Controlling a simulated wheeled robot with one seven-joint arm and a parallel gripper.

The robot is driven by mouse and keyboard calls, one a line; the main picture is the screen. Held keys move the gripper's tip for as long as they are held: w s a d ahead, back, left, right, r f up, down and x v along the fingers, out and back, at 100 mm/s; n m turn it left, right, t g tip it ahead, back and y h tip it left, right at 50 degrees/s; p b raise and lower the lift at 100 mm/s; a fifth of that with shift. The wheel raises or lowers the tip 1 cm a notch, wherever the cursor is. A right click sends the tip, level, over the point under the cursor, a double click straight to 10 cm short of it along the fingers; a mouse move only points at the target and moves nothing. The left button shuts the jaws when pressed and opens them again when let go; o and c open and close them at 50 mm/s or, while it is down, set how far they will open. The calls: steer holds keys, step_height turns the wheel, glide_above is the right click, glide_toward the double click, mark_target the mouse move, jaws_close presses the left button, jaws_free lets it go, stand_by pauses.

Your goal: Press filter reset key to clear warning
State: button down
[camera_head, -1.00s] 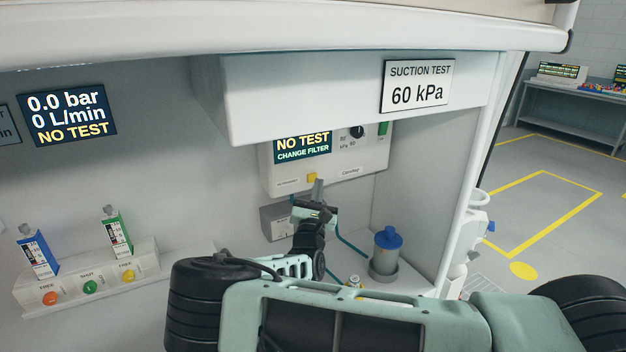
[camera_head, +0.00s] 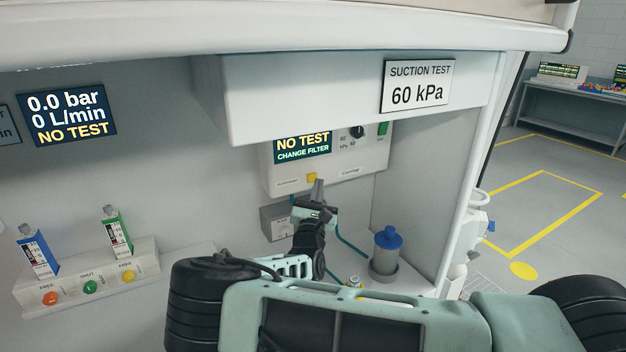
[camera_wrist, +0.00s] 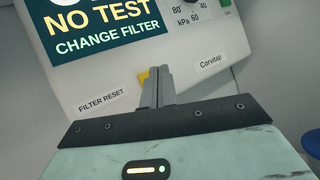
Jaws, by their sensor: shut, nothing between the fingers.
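The suction unit (camera_head: 345,165) is a white box on the back wall of the bay. Its screen (camera_head: 303,146) reads NO TEST and CHANGE FILTER. The yellow filter reset key (camera_head: 311,177) sits low on its front, beside a label (camera_wrist: 101,101) reading FILTER RESET in the wrist view. There the key (camera_wrist: 143,76) is partly hidden behind my fingers. My gripper (camera_head: 318,184) is shut and empty, its fingertips at the key's lower right. In the wrist view the fingertips (camera_wrist: 158,72) overlap the key's right side; I cannot tell whether they touch it.
A white overhang (camera_head: 350,95) with a SUCTION TEST 60 kPa sign (camera_head: 417,86) is above the unit. A blue-lidded canister (camera_head: 387,252) stands to the lower right. A panel (camera_head: 90,280) with coloured buttons and two flow gauges is at left.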

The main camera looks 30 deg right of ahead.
steer(key=shift+w, duration=0.2)
steer(key=shift+w, duration=0.25)
steer(key=shift+w, duration=0.45)
stand_by(0.9)
steer(key=shift+s, duration=0.1)
steer(key=shift+s+p, duration=0.6)
steer(key=shift+s, duration=0.2)
steer(key=s+p, duration=0.3)
steer(key=s, duration=0.2)
steer(key=shift+d, duration=0.1)
